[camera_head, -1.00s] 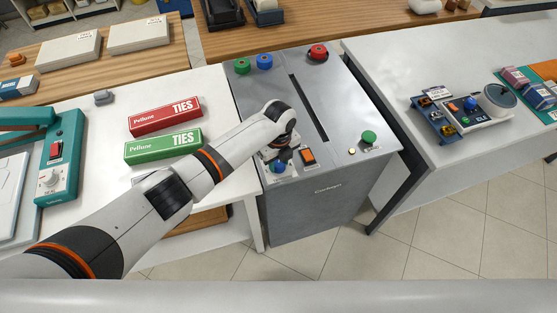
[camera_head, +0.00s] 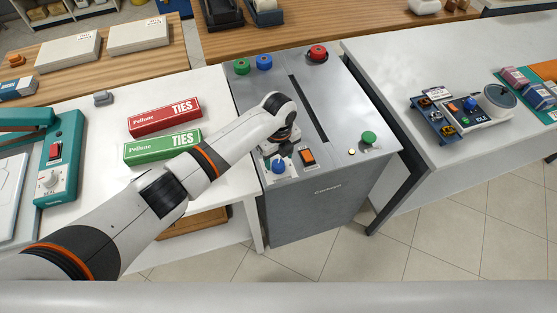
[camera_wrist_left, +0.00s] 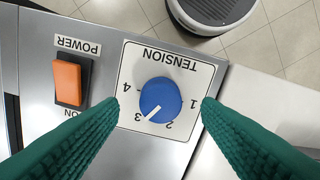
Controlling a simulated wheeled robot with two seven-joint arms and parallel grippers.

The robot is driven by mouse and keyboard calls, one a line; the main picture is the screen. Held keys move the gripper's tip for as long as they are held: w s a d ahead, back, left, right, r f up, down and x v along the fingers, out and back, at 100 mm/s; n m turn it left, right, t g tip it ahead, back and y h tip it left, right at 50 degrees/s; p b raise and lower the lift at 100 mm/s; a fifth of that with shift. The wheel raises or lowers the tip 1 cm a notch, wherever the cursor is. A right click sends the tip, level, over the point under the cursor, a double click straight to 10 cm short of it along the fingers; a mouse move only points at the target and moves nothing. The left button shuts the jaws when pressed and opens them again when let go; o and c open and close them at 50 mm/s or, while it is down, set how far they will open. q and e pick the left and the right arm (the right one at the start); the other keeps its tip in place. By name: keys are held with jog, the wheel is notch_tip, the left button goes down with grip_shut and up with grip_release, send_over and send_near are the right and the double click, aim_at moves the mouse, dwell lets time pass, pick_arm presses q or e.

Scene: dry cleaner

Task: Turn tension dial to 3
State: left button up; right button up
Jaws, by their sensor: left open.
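The tension dial (camera_wrist_left: 160,94) is a round blue knob on a white plate (camera_wrist_left: 135,60) marked TENSION, upside down in the left wrist view. Its white pointer line points to the lower left, between 2 and 3 and closer to 3. In the head view the blue dial (camera_head: 278,166) is at the machine's near left corner. My left gripper (camera_wrist_left: 161,104) is open, its green fingers on either side of the dial with gaps between them and the knob. In the head view the left gripper (camera_head: 281,150) is over the dial's far side. My right gripper is not in view.
An orange power switch (camera_wrist_left: 67,82) sits beside the dial plate. The grey machine (camera_head: 315,205) also carries a green button (camera_head: 368,137), a red knob (camera_head: 318,52) and a long slot (camera_head: 308,108). Red (camera_head: 165,117) and green (camera_head: 162,146) ties boxes lie on the left table.

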aim_at(278, 164)
pick_arm(q)
notch_tip(278, 164, up, 10)
jog(key=b, duration=0.1)
jog(key=shift+f, duration=0.25)
